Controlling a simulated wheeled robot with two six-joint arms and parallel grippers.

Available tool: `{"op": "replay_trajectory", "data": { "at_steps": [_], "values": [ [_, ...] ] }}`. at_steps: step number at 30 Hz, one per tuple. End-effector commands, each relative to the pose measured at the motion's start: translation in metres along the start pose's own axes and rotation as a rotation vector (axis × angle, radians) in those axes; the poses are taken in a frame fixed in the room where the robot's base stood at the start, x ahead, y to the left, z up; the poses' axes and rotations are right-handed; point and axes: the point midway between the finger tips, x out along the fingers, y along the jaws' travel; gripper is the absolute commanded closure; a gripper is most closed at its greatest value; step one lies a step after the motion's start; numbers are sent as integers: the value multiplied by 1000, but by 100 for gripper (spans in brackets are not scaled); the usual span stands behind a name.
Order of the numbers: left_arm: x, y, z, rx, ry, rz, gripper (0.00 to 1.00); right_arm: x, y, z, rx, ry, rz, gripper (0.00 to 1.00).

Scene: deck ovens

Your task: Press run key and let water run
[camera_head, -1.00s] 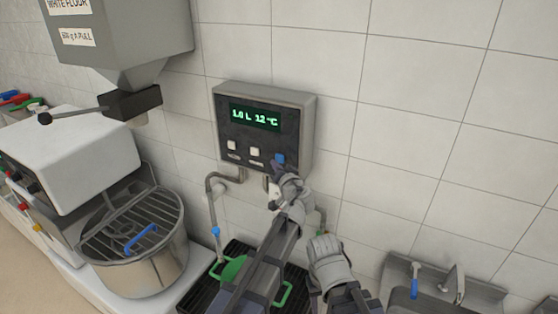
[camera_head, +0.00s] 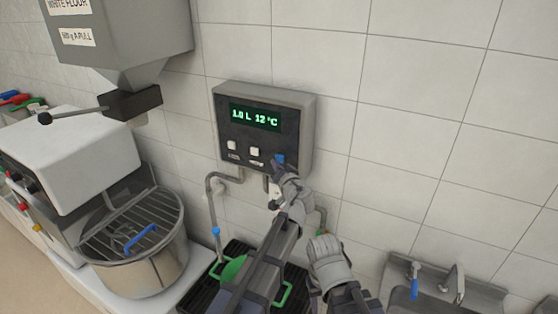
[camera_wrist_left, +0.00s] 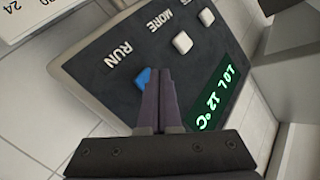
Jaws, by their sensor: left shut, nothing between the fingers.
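The grey water panel (camera_head: 306,115) is on the tiled wall, and its green display (camera_head: 255,118) reads 1.0 L 12 °C. Its blue RUN key (camera_head: 280,158) is at the lower right; it also shows in the left wrist view (camera_wrist_left: 143,76). My left gripper (camera_head: 282,168) is shut and empty, with its fingertips at the RUN key, partly covering it. I cannot tell whether they touch or press it. A green jug (camera_head: 233,268) stands below the bent pipe (camera_head: 212,195), partly hidden by my left arm. No running water is visible. My right arm's end is right of the left arm; its fingers are unclear.
Two white keys (camera_head: 254,151) sit left of the RUN key. The jug stands on a black grate (camera_head: 200,290). A mixer with a steel bowl (camera_head: 165,265) is at left, below a flour hopper (camera_head: 140,35). A sink (camera_head: 440,290) is at lower right.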

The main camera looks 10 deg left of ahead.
Motion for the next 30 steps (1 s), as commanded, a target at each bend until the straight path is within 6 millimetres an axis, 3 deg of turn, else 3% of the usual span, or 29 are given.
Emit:
{"op": "replay_trajectory", "data": {
  "at_steps": [30],
  "values": [
    [8,6,-6,0,0,0,100,0,0,0,0,0,0,50]
  ]
}}
